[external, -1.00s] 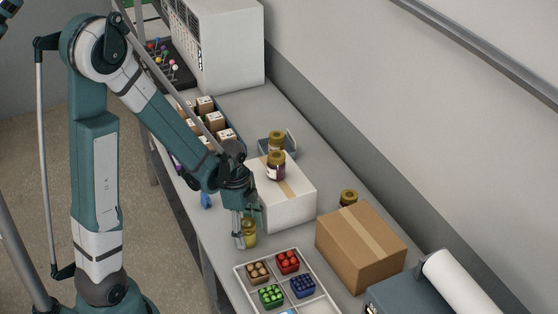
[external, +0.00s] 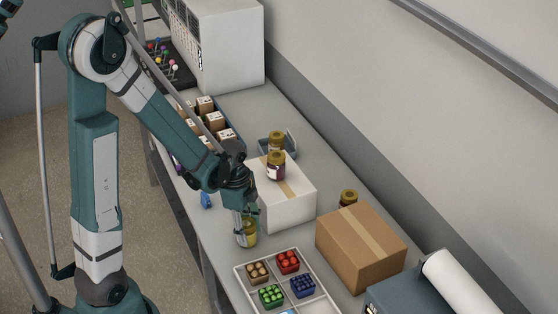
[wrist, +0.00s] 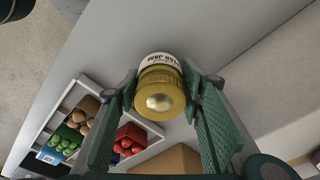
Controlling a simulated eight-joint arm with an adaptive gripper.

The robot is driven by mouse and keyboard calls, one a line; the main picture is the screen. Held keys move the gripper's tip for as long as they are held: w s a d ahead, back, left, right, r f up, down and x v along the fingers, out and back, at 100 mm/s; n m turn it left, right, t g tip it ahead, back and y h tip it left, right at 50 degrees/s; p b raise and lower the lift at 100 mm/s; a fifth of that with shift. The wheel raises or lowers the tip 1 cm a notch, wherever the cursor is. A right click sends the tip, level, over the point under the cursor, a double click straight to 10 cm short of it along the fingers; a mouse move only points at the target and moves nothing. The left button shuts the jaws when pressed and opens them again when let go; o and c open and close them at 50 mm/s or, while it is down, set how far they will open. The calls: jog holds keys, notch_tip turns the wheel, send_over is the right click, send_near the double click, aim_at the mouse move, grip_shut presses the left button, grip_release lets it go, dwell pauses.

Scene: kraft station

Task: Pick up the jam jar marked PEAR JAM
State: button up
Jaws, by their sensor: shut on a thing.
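A jam jar with a gold lid and pale yellow contents (wrist: 160,93) is between the fingers of my gripper (wrist: 163,88) in the wrist view. Its label reads JAM, with the word before it hard to read. In the external view the same jar (external: 249,235) is at my gripper (external: 246,226), near the table's front edge. My gripper is shut on the jar, a finger on each side. I cannot tell whether its base is clear of the table. A dark jam jar (external: 276,166) stands on the white box. Another jar (external: 277,142) is behind it, and one more (external: 348,197) is behind the cardboard box.
The white box (external: 289,208) stands close behind my gripper. A white divided tray (external: 240,268) with coloured baskets lies to the front right. A cardboard box (external: 362,248) is right of it. A crate of small boxes (external: 231,126) is at the left.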

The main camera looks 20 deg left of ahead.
notch_tip(320, 180, up, 18)
jog(key=p, duration=0.2)
dwell(0.8)
jog(key=shift+f, duration=0.1)
jog(key=shift+d, duration=0.1)
dwell(0.4)
